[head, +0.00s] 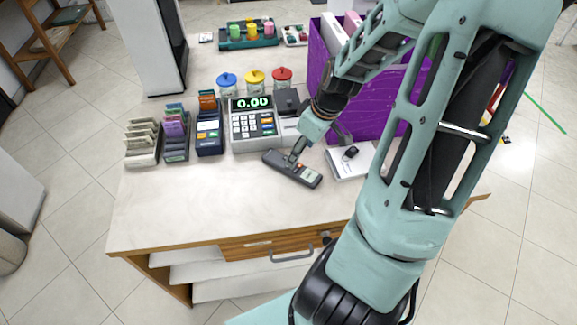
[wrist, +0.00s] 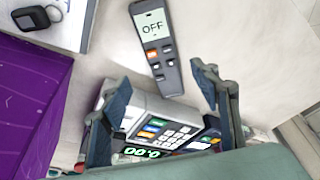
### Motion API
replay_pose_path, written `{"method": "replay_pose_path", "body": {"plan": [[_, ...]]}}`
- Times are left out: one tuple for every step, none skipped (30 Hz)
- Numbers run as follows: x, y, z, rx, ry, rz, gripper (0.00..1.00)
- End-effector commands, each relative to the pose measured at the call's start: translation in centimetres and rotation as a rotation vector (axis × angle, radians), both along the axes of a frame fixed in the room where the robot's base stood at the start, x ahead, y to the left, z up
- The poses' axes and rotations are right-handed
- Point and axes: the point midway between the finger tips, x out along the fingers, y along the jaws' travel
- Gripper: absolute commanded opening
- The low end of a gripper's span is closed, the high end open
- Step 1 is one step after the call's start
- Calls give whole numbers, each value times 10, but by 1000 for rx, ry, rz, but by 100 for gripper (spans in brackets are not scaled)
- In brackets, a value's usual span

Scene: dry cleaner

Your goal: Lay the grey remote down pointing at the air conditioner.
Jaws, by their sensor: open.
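The grey remote (head: 280,165) lies flat on the counter in front of the cash register, its screen end toward the front right. In the wrist view the remote (wrist: 157,62) shows a screen reading OFF and several buttons. My gripper (head: 296,155) is over the remote, pointing down. In the wrist view its fingers (wrist: 159,74) are apart, one on each side of the remote's lower end, with nothing clamped. Whether a finger touches the remote I cannot tell. I see no air conditioner in either view.
The register (head: 255,122), card terminal (head: 209,135) and card racks (head: 142,145) stand behind and left. A purple box (head: 352,118) and a white booklet with a black key fob (head: 351,153) are right. The counter's front left (head: 180,210) is clear.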

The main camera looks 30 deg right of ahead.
Motion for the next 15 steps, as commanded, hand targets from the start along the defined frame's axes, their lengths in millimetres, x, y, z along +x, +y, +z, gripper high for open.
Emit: {"method": "replay_pose_path", "body": {"plan": [[2,3,-10,2,1,4,56],[3,3,-14,1,1,3,56],[5,3,-17,1,1,2,56],[5,4,-20,1,0,1,56],[6,4,-21,1,0,1,56],[6,4,-23,0,0,1,56],[7,4,-24,0,0,1,56],[7,5,-26,0,0,1,56],[8,6,-29,-1,0,2,56],[9,7,-32,0,0,2,56],[10,8,-36,1,1,3,56],[11,11,-41,1,2,3,56],[12,12,-45,1,2,2,56],[13,13,-49,1,1,3,56],[14,15,-54,0,1,3,56]]}}
